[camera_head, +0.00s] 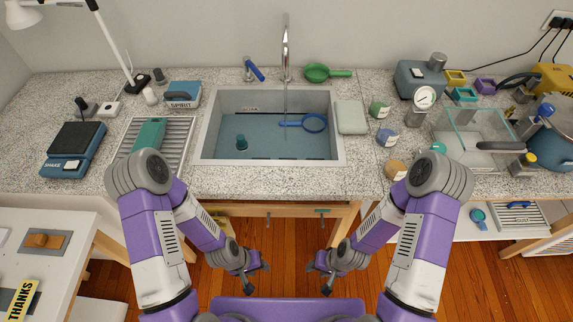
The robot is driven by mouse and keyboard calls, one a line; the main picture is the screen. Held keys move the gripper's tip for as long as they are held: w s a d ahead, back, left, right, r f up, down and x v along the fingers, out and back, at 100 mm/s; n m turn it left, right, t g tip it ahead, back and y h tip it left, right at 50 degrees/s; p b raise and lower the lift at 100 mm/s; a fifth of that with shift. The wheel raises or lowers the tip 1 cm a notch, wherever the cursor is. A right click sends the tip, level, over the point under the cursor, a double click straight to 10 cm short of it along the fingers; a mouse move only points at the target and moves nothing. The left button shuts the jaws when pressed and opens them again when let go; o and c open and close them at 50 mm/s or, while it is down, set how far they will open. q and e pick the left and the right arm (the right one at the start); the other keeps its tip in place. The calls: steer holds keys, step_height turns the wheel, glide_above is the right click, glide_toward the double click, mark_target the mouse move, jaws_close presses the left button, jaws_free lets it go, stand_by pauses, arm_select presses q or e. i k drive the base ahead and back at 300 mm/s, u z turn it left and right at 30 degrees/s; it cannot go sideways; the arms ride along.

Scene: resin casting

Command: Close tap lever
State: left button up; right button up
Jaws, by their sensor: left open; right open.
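The tap lever (255,70) is a blue handle on a metal base, standing behind the sink to the left of the tall chrome spout (286,50). It is tilted. A thin stream of water (285,99) appears to fall from the spout into the sink (208,157). My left gripper (259,281) and my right gripper (317,283) are both open and empty. They hang low in front of the counter, well below and away from the lever.
In the sink lie a blue strainer (314,123) and a small teal object (241,142). A green strainer (317,73) is right of the spout. A grey sponge-like block (351,117) sits at the sink's right rim. The counter's front edge (270,188) lies between my grippers and the sink.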

mark_target(246, 59)
steer(key=z, duration=1.95)
steer(key=k, duration=0.8)
steer(key=u, duration=1.4)
steer(key=i, duration=0.5)
steer(key=u, duration=0.05)
